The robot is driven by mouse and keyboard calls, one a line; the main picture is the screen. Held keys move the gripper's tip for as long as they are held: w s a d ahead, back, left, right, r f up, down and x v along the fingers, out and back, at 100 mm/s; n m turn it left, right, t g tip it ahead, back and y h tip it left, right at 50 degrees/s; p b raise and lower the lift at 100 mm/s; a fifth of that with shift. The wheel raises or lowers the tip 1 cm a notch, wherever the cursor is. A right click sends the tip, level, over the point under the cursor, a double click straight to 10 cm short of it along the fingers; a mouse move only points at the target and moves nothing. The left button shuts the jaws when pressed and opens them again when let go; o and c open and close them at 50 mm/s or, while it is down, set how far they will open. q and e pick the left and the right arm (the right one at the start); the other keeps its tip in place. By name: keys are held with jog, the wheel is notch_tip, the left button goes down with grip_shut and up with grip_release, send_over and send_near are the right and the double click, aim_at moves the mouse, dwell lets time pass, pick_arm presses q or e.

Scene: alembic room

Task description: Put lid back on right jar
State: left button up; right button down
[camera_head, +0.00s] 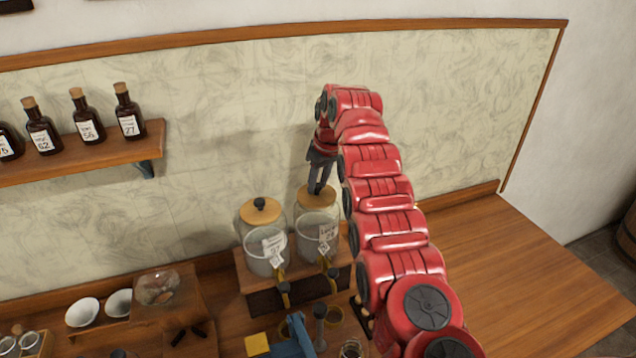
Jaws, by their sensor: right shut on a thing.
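Two glass jars with taps stand side by side on a wooden stand (276,297). The right jar (318,232) has a wooden lid (318,199) at its mouth. The left jar (262,240) has a wooden lid (260,211) with a dark knob on it. My right gripper (318,191) points down from above, shut at the top of the right jar's lid; the lid's knob is hidden by the fingers. I cannot tell whether the lid is fully seated. My left gripper does not show.
A shelf (90,160) with several corked brown bottles is on the wall at the left. White bowls (82,312), a glass vessel (158,288) and a blue tool (298,335) are at the front left. The wooden counter (510,275) at the right is clear.

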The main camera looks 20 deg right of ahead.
grip_release()
dwell(0.6)
jog(key=shift+r+p, duration=0.95)
jog(key=shift+r, duration=0.35)
jog(key=shift+r+p, duration=2.05)
jog(key=shift+r, duration=0.2)
jog(key=shift+f, duration=0.1)
grip_shut()
